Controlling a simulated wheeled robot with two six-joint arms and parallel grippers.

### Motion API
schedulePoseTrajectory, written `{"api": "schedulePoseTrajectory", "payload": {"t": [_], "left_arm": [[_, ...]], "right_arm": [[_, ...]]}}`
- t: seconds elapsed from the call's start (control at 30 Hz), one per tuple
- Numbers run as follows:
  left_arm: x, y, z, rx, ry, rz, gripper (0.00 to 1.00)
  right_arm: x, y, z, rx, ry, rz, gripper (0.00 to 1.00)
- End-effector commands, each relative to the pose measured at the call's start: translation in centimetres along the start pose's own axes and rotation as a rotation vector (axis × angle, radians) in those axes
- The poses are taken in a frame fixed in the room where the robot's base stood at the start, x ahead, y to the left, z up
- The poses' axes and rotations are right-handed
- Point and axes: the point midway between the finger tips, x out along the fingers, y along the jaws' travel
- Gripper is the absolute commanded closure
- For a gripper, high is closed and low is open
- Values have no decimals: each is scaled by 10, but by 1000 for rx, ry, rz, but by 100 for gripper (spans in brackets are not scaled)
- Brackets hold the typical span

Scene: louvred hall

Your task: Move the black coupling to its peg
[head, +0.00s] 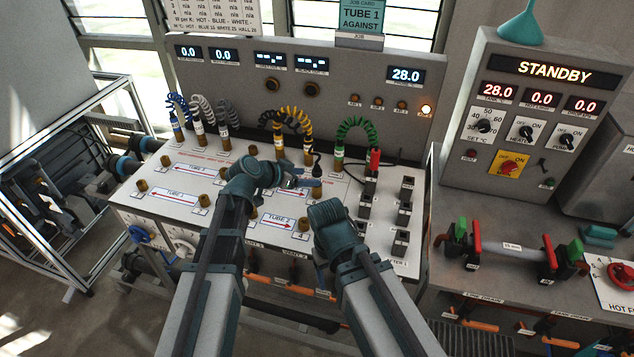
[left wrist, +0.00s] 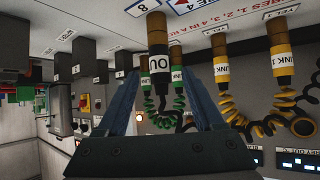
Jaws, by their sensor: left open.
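The black coupling (head: 317,169), with a dark hose, stands on a brass peg toward the right of the white panel. In the left wrist view it (left wrist: 161,66) has a white label, partly readable as "OU", and sits on a brass post (left wrist: 156,28) near a label "8". My left gripper (head: 302,187) is open beside it in the head view. In the left wrist view the fingers (left wrist: 161,100) are spread on either side of the coupling, with gaps showing. Several bare brass pegs stand on the panel, one (head: 303,225) by the "TUBE 2" label. My right arm ends in a teal joint; its gripper does not show.
Yellow-hosed couplings (head: 307,150) and a green-hosed coupling (head: 339,157) stand close to the black one. A red-topped part (head: 374,161) and dark blocks (head: 405,190) stand to the right. A grey control box (head: 545,125) reads STANDBY.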

Motion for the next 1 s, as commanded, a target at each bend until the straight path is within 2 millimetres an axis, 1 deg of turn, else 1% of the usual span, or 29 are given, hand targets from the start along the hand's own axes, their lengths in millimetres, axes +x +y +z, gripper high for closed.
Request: {"api": "schedulePoseTrajectory", "payload": {"t": [0.03, 0.1, 0.3, 0.4, 0.6, 1.0], "left_arm": [[11, -1, 2, 1, 0, 1, 31], [20, 0, 2, 1, 0, 2, 31], [41, -1, 2, 0, 0, 1, 31], [48, 0, 1, 1, 0, 1, 31], [55, 0, 0, 0, -1, 1, 31], [55, 0, 0, -1, 0, 0, 31]], "right_arm": [[8, -1, 0, 0, 0, 0, 27], [13, -1, -1, 0, 0, 0, 27], [24, -2, -1, 0, 0, 0, 27], [28, -3, -2, 0, 0, 0, 27], [31, -3, -2, 0, 0, 0, 27], [31, -3, -2, 0, 0, 0, 27]]}}
